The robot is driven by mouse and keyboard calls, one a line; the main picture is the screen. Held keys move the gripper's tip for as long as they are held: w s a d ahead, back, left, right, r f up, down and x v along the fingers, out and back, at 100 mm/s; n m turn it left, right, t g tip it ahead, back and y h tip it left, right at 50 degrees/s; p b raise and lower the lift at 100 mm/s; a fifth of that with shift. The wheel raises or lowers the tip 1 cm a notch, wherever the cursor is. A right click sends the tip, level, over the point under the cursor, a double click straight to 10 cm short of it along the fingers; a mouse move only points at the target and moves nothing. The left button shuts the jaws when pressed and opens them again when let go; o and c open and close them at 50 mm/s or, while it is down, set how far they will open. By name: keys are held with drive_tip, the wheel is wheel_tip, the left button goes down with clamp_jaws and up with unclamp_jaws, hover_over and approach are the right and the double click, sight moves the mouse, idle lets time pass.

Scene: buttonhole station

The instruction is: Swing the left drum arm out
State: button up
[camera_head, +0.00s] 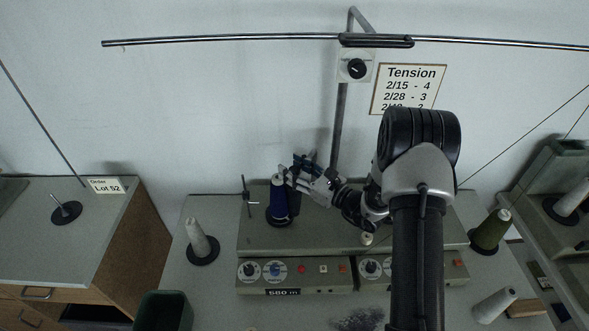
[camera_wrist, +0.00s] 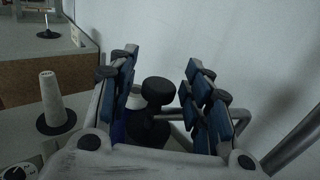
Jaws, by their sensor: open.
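My gripper (camera_head: 300,172) is above the left half of the winding machine (camera_head: 310,236), just right of a blue thread cone (camera_head: 278,202). In the wrist view my gripper (camera_wrist: 161,64) is open, with a finger on either side of a round black knob (camera_wrist: 158,91). The knob stands between the fingers with a visible gap on its right; contact on the left is unclear. It appears to belong to the left drum arm, most of which my fingers hide. A sliver of the blue cone (camera_wrist: 119,128) shows behind the left finger.
A pale cone (camera_head: 198,243) stands left of the machine and an olive cone (camera_head: 490,232) right of it. A green bin (camera_head: 163,311) is at the front left. A metal upright (camera_head: 340,125) carrying a horizontal rail (camera_head: 230,39) rises close behind my gripper.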

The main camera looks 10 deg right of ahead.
drive_tip(key=shift+c, duration=0.2)
clamp_jaws()
idle(0.6)
